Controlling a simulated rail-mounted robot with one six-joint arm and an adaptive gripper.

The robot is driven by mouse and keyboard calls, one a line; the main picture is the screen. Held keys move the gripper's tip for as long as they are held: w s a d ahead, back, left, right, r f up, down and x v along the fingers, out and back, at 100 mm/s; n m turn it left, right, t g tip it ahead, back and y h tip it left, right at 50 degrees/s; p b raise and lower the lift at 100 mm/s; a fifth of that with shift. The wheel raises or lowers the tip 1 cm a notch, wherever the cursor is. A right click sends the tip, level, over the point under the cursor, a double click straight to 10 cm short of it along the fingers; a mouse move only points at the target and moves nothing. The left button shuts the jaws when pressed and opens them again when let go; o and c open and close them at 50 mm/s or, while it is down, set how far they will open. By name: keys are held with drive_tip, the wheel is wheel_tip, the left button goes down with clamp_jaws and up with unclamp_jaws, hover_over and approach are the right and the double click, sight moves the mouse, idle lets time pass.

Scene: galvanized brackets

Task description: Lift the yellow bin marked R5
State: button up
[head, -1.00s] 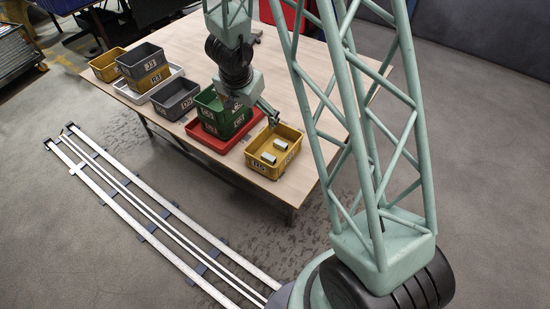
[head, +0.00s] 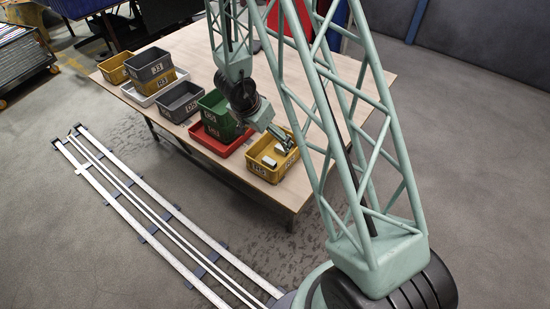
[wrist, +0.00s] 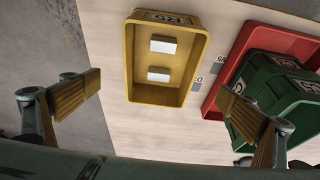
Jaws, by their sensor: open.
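The yellow bin (head: 262,172) stands at the table's front right corner. Its label is upside down in the wrist view and appears to read R5. It also shows in the wrist view (wrist: 130,60), upright and open-topped, with two pale blocks (wrist: 163,46) inside. My gripper (head: 284,139) is over the bin's back right part in the head view. In the wrist view my gripper (wrist: 160,98) is open, its ribbed tan fingers wide apart on either side of the bin's lower end and apart from it. Nothing is between the fingers.
A red tray (head: 212,144) holding green bins (head: 216,122) stands close beside the yellow bin. Farther left are a grey bin (head: 180,101), a white tray (head: 146,97) with a grey bin stacked on a yellow one, and another yellow bin (head: 114,68). The table's back is mostly clear.

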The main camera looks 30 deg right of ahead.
drive_tip(key=b+x, duration=0.3)
drive_tip(key=x, duration=0.4)
drive_tip(key=shift+f, duration=0.3)
drive_tip(key=shift+d+f, duration=0.1)
drive_tip(key=b, duration=0.2)
hover_over(275, 159)
drive_tip(key=shift+f, duration=2.25)
drive_tip(key=c, duration=0.8)
